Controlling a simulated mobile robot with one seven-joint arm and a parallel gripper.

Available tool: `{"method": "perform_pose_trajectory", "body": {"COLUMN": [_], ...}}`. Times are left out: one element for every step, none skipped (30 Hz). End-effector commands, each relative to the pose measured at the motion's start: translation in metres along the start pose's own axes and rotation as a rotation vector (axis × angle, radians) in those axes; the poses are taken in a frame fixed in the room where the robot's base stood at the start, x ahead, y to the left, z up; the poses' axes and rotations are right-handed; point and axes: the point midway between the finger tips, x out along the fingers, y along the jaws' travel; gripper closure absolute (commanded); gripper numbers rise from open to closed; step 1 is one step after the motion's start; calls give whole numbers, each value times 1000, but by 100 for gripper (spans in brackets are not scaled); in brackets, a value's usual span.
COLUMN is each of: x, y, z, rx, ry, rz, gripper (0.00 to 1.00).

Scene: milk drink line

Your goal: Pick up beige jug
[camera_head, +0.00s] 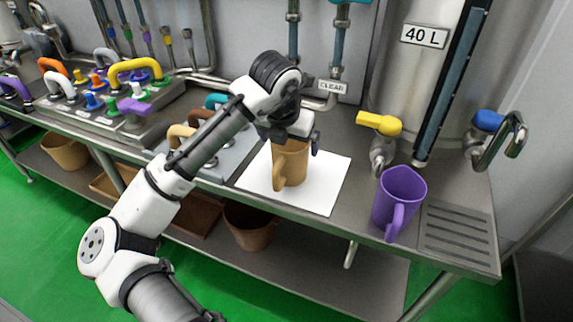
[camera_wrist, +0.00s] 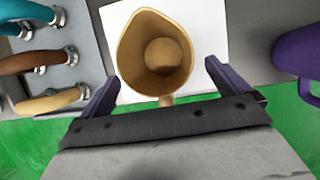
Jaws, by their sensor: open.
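The beige jug (camera_head: 289,164) stands upright on a white sheet on the steel counter, with its handle toward the front. In the wrist view, I look down into the open mouth of the beige jug (camera_wrist: 156,55), with its spout at the upper left and a bit of its handle at the bottom. My gripper (camera_head: 292,142) is right above the jug, its fingers pointing down. In the wrist view, the two fingers of my gripper (camera_wrist: 160,88) are spread to the left and right of the jug, with gaps on both sides. The jug's top edge is partly hidden in the head view.
A purple jug (camera_head: 400,200) stands to the right, beside a drain grate (camera_head: 456,231). A yellow-handled tap (camera_head: 381,126) is behind it. A panel with coloured handles (camera_head: 228,148) lies left of the white sheet (camera_head: 325,187). Brown containers (camera_head: 249,226) sit on the lower shelf.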

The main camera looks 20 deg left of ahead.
Motion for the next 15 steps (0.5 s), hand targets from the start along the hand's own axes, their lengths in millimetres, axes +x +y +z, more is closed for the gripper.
{"method": "perform_pose_trajectory", "body": {"x": [4, 8, 14, 18, 23, 30, 34, 38, 42, 44, 46, 47, 48, 48, 48], "y": [2, 2, 3, 4, 5, 5, 4, 4, 5, 5, 4, 4, 4, 4, 4], "z": [0, 0, -1, -1, -2, -2, -2, -2, -2, -2, -2, -2, -2, -2, -2], "rx": [-2, -2, -2, -2, -1, -1, -1, -1, -1, -1, -1, -1, -1, -1, -1], "ry": [2, 3, 3, 3, 3, 2, 2, 1, 1, 1, 1, 1, 0, 0, 0], "rz": [0, 0, -1, -1, -1, -1, -1, -1, 0, 0, 0, 0, 0, 0, 0], "gripper": [0, 0, 0, 0, 0, 0, 0, 0, 0, 0, 0, 0, 0, 0, 0]}}
